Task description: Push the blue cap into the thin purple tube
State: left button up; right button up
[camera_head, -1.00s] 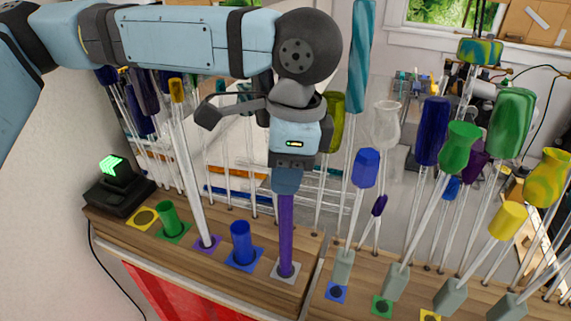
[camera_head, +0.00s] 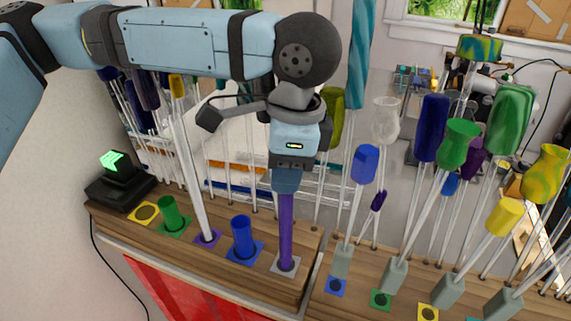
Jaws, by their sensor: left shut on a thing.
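The thin purple tube (camera_head: 286,230) stands upright on a grey square at the right end of the left wooden rack. The blue cap (camera_head: 286,180) is at the tube's top, directly under my left gripper (camera_head: 289,168). My left gripper points down and is shut on the cap. The cap's lower end meets the tube's upper end; I cannot tell how deep it sits. My right gripper is not in view.
On the left rack (camera_head: 215,272) stand a short blue tube (camera_head: 242,237), a green tube (camera_head: 170,212) and a tall white rod (camera_head: 190,165). Several coloured glass pieces on rods stand close on the right. A black device (camera_head: 118,182) sits at the rack's left end.

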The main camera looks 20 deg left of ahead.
pick_arm(q)
jog(key=shift+f, duration=0.3)
jog(key=o, duration=0.6)
jog(key=shift+d+r+p, duration=0.2)
jog(key=shift+r+p, duration=0.6)
jog(key=shift+r, duration=0.75)
jog(key=shift+w+d+r, duration=0.1)
jog(key=shift+d+r, duration=0.05)
jog(key=shift+r, duration=1.15)
jog(key=shift+w+d+r, duration=0.1)
jog(key=shift+d+r, duration=0.05)
jog(key=shift+r, duration=1.2)
jog(key=shift+d+r, duration=0.15)
jog(key=shift+r, duration=1.15)
